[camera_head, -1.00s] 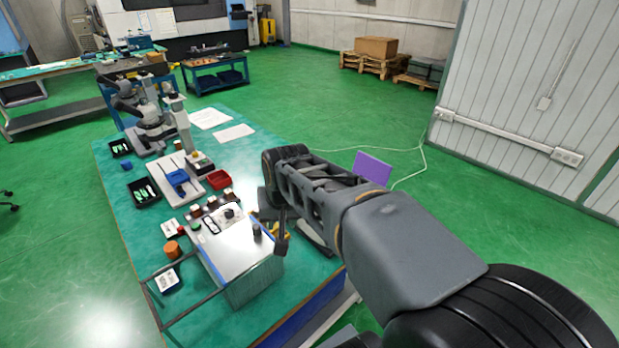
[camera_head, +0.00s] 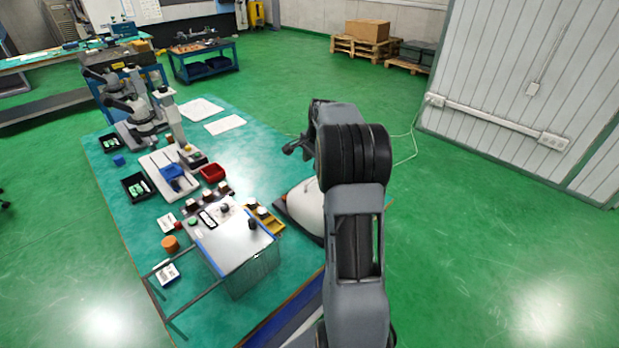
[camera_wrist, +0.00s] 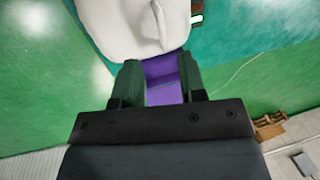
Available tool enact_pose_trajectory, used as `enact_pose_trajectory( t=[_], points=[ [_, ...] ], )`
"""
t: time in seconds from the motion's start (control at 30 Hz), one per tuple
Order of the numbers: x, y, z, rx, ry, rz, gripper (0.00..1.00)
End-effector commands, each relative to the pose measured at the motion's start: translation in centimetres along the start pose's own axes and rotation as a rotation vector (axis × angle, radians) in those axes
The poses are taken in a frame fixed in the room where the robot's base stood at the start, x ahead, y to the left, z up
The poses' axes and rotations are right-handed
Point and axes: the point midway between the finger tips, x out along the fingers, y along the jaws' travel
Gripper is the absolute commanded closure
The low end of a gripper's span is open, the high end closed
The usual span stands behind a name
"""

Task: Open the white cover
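The white cover (camera_head: 303,205) is a rounded white shell at the right edge of the green table, partly hidden behind my arm in the head view. In the wrist view it (camera_wrist: 110,22) fills the top middle, with a raised white ridge like a handle. My gripper (camera_wrist: 157,80) is open and empty, its two dark fingers apart just below the cover's edge. A purple surface (camera_wrist: 165,88) shows between the fingers. In the head view my gripper (camera_head: 290,148) hangs to the left of my arm, above and behind the cover; its fingers are too small to judge there.
A grey-white control box (camera_head: 238,240) stands on the table left of the cover, beside a yellow tray (camera_head: 268,222). A red bin (camera_head: 212,172) and microscopes (camera_head: 140,120) stand farther back. Green floor to the right is open up to the grey wall panel (camera_head: 520,90).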

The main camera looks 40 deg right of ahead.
Motion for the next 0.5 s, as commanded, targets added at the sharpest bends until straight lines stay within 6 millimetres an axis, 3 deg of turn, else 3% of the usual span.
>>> enact_pose_trajectory(
  t=[0.2,0.5],
  points=[
    [4.2,0.0,0.1,-0.002,-0.002,0.003,0.62],
    [7.9,0.0,0.1,-0.003,-0.001,0.001,0.62]
  ],
)
